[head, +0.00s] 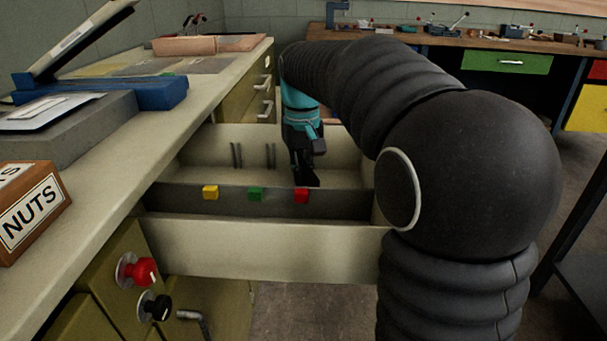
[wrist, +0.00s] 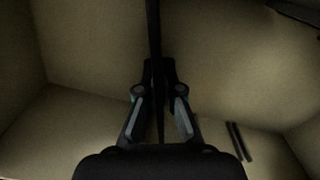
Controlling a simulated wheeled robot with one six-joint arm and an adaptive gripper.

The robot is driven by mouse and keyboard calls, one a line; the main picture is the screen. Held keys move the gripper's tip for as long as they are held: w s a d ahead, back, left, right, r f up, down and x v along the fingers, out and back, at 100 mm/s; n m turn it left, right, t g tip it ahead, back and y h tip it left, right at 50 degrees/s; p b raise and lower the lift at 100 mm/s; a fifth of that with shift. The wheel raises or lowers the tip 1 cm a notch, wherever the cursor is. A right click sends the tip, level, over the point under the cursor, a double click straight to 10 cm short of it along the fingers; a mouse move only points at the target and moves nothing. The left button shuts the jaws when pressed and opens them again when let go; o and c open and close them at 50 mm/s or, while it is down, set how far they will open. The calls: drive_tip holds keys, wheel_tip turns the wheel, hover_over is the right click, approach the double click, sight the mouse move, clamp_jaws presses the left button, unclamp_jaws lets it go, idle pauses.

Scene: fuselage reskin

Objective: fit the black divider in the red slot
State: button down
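My gripper (head: 305,168) reaches down into the open drawer, just behind the red marker (head: 301,196) on the dark grey crosspiece. In the wrist view, my gripper (wrist: 158,80) has its fingers closed in on both sides of the thin black divider (wrist: 154,28), which is seen edge-on and runs up out of the picture. In the head view, the divider is hard to tell from the dark gripper. The red slot itself is hidden behind the gripper; I cannot tell whether the divider sits in it.
The crosspiece also carries a yellow marker (head: 211,192) and a green marker (head: 255,194). Paired dark ribs (head: 237,155) stand on the drawer's far wall. The drawer's pale front wall (head: 270,250) is close. A NUTS box (head: 30,212) stands on the worktop at left.

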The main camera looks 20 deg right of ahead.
sight(302, 157)
drive_tip(key=r+m+p, duration=0.1)
drive_tip(key=r, duration=0.3)
drive_tip(key=r+m+p, duration=0.1)
drive_tip(key=r+m, duration=0.1)
drive_tip(key=r, duration=0.3)
drive_tip(key=r+m, duration=0.1)
drive_tip(key=r, duration=0.3)
drive_tip(key=shift+s+d+r+p, duration=0.15)
drive_tip(key=shift+s+r+p, duration=0.15)
drive_tip(key=shift+p, duration=0.1)
idle(0.5)
drive_tip(key=shift+f, duration=0.2)
wheel_tip(302, 157, down, 6)
drive_tip(key=b, duration=0.3)
drive_tip(key=shift+r+b, duration=0.25)
drive_tip(key=shift+b, duration=0.1)
drive_tip(key=shift+p, duration=0.85)
idle(1.7)
drive_tip(key=shift+f+b, duration=1.15)
drive_tip(key=shift+f, duration=0.7)
